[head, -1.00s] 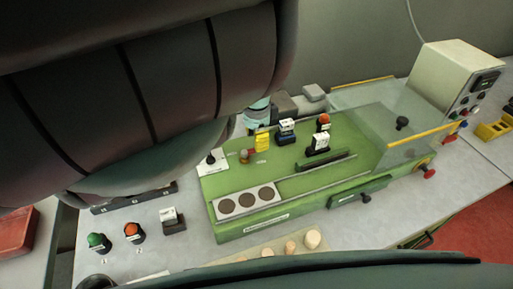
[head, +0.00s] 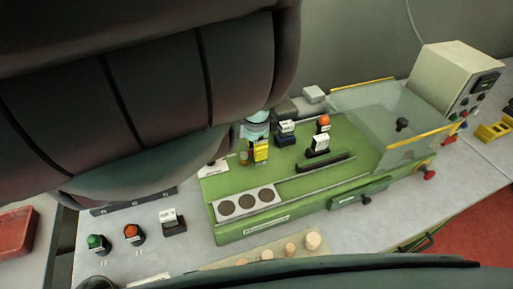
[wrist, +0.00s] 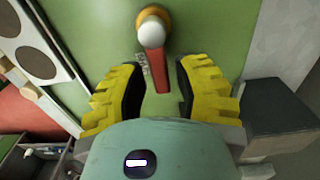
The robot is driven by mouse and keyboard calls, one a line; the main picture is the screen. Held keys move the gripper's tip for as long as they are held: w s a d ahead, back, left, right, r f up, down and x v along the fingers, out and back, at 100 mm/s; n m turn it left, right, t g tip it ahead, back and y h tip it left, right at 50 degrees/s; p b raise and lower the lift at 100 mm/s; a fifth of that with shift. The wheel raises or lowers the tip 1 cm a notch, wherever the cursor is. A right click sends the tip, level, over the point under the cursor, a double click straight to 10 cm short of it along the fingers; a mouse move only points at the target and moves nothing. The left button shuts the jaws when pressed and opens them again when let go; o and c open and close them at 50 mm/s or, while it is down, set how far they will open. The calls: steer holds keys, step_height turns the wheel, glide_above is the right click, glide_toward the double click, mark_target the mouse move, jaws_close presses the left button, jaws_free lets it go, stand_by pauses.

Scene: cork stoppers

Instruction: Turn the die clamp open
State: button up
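What looks like the die clamp is a red lever (wrist: 158,70) with a white ball and a brass-coloured round base, on the green machine bed (wrist: 85,25). A small label lies beside it, too blurred to read. My gripper (wrist: 158,80) has yellow and black fingers spread apart, with the red lever between them in the wrist view. I see no finger touching it. In the head view my gripper (head: 260,151) is over the left part of the green bed, close beside a small brass-coloured piece (head: 244,158).
Labelled blocks (head: 287,132) and an orange knob (head: 323,123) stand right of my gripper. A panel with three dark discs (head: 247,203) lies in front. A clear guard (head: 400,130) covers the bed's right end. A dark grey block (wrist: 285,103) sits right in the wrist view.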

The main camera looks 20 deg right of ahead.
jaws_close()
steer(key=shift+w, duration=0.1)
steer(key=n, duration=0.1)
steer(key=w+n+b, duration=0.1)
steer(key=n, duration=0.1)
steer(key=shift+w+a+n, duration=0.1)
steer(key=shift+n, duration=0.2)
steer(key=n, duration=0.3)
steer(key=w+n, duration=0.1)
steer(key=shift+w+a+n+b, duration=0.1)
steer(key=shift+a+n+b, duration=0.2)
steer(key=shift+a, duration=0.1)
steer(key=n, duration=0.2)
steer(key=w+a+n, duration=0.1)
steer(key=n, duration=0.1)
steer(key=shift+a, duration=0.1)
steer(key=n, duration=0.2)
steer(key=a+n, duration=0.1)
steer(key=n, duration=0.2)
steer(key=shift+w+a+n+b, duration=0.1)
steer(key=shift+a+n+b, duration=0.25)
steer(key=shift+a+n, duration=0.05)
